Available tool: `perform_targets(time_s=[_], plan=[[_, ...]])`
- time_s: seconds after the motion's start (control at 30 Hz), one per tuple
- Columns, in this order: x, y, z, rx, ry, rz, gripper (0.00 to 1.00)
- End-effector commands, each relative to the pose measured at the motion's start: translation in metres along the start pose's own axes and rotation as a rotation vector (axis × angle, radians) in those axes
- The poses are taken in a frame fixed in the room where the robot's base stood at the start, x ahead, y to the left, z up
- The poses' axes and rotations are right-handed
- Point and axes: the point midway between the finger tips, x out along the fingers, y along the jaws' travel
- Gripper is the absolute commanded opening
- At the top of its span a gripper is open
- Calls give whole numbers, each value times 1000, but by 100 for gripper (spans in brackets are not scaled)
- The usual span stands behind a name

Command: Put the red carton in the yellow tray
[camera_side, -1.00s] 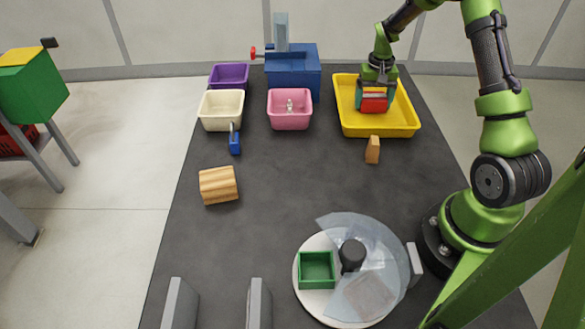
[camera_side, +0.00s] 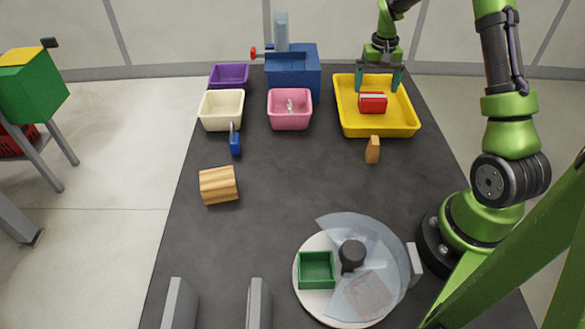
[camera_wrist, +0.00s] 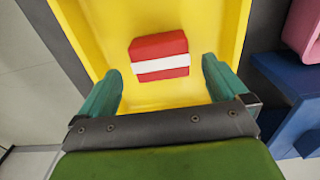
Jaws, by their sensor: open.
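The red carton (camera_side: 372,103) with a white band lies inside the yellow tray (camera_side: 407,122), on its floor. In the wrist view the red carton (camera_wrist: 158,47) lies ahead of the fingertips, with bare floor of the yellow tray (camera_wrist: 212,30) around it. My gripper (camera_side: 379,87) is open and empty, above the back part of the tray and behind the carton. In the wrist view my gripper's two teal fingers (camera_wrist: 161,79) are spread apart and clear of the carton.
A pink bin (camera_side: 290,122), a cream bin (camera_side: 221,121) and a purple bin (camera_side: 229,80) stand left of the tray. A blue machine (camera_side: 293,75) stands at the back. An orange block (camera_side: 372,150) stands in front of the tray. The middle of the table is clear.

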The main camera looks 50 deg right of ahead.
Motion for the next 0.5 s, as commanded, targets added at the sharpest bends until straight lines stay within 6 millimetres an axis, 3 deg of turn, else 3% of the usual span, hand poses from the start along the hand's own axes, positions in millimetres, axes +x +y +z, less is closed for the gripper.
perform_targets(time_s=[0.2, 0.5], plan=[[-45, 0, -1, 0, 4, -1, 100], [-78, -11, 9, -17, 22, -18, 100]])
